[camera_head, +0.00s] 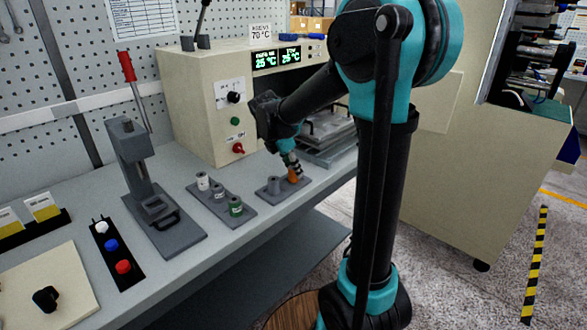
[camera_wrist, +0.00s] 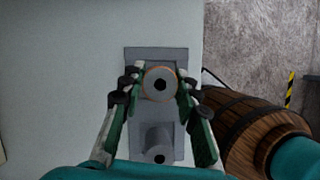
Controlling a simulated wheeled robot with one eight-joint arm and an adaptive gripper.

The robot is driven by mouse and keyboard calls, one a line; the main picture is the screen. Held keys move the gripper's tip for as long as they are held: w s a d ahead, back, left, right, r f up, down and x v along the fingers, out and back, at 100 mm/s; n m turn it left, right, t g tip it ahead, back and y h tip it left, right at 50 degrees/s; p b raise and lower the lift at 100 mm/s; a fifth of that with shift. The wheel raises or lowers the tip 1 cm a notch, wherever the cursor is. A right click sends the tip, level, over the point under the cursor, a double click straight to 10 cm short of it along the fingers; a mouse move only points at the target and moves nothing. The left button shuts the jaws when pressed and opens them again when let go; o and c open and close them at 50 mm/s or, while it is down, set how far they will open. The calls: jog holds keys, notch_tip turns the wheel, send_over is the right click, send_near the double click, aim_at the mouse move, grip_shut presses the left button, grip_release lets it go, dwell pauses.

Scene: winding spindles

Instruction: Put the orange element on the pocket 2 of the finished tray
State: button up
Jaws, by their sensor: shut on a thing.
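The orange element (camera_head: 294,175) is a small cylinder between the fingers of my gripper (camera_head: 289,160). In the wrist view it is seen end-on as a round grey top with a dark centre hole and a thin orange rim (camera_wrist: 160,84). My gripper's fingers (camera_wrist: 159,86) are shut on it from both sides. It is over one end of a small grey tray (camera_head: 267,196), upright or nearly so. A bare grey post (camera_head: 274,185) stands on the tray beside it and also shows in the wrist view (camera_wrist: 157,139). I cannot tell whether the element touches the tray.
A lever press (camera_head: 152,190) stands further left. The beige control box (camera_head: 215,110) is behind. Stacked metal plates (camera_head: 325,138) lie beyond my gripper.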

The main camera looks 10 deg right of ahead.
jog(key=shift+f, duration=0.1)
jog(key=o, duration=1.2)
jog(key=shift+c, duration=0.2)
jog(key=v, duration=1.2)
jog(key=s+d+f+m+t+y, duration=0.1)
jog(key=s+d+f+m, duration=0.3)
jog(key=s+f+m, duration=0.6)
jog(key=s+d+f+m+t+y, duration=0.1)
jog(key=s+d+f+m+y, duration=0.2)
jog(key=s+f+m, duration=0.7)
notch_tip(320, 180, down, 2)
jog(key=d+m, duration=0.1)
jog(key=m, duration=0.2)
jog(key=shift+s, duration=0.1)
